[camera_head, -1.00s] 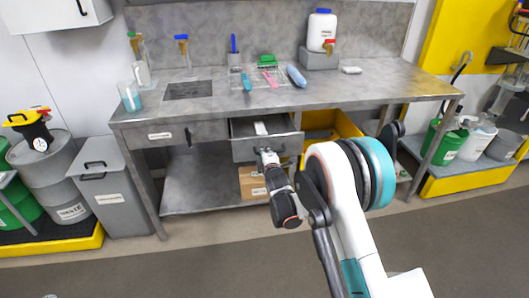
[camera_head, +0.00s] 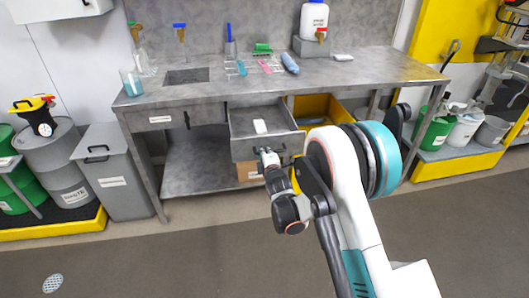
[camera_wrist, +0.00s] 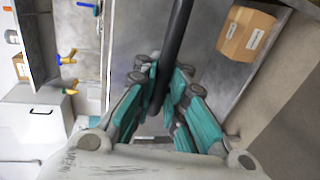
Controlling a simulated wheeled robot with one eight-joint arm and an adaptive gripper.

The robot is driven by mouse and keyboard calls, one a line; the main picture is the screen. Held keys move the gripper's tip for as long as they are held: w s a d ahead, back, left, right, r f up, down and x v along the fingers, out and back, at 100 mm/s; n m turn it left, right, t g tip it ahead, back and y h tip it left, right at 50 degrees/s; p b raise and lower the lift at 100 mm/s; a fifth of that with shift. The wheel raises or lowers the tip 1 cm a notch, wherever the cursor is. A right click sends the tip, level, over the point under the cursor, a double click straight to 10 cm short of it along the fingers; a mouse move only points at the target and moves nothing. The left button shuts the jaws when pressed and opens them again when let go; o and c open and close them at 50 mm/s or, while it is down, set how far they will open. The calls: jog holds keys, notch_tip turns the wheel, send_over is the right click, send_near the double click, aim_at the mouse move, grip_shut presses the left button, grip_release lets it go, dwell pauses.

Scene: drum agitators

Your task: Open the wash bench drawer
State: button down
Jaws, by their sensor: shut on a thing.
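The wash bench (camera_head: 190,93) is a grey metal bench against the back wall. Its drawer (camera_head: 245,147) stands pulled out under the bench top, and a pale block-like item (camera_head: 260,126) lies inside it. My gripper (camera_head: 267,154) is at the drawer's front. In the wrist view my gripper's teal fingers (camera_wrist: 165,103) are shut around a dark bar handle (camera_wrist: 177,50). The handle is largely hidden by my gripper in the head view. A second, closed drawer front (camera_head: 158,119) with its own dark handle is to the left.
A cardboard box (camera_head: 248,172) sits on the lower shelf behind the drawer. A yellow bin (camera_head: 322,112) is under the bench to the right. A grey lidded bin (camera_head: 107,170) stands left of the bench. Open floor (camera_head: 190,245) lies in front.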

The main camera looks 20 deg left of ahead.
jog(key=c, duration=1.7)
grip_release()
jog(key=shift+o, duration=0.2)
jog(key=shift+s, duration=0.1)
jog(key=v, duration=1.1)
jog(key=shift+s+d, duration=0.2)
jog(key=shift+s, duration=0.15)
jog(key=shift+r, duration=0.2)
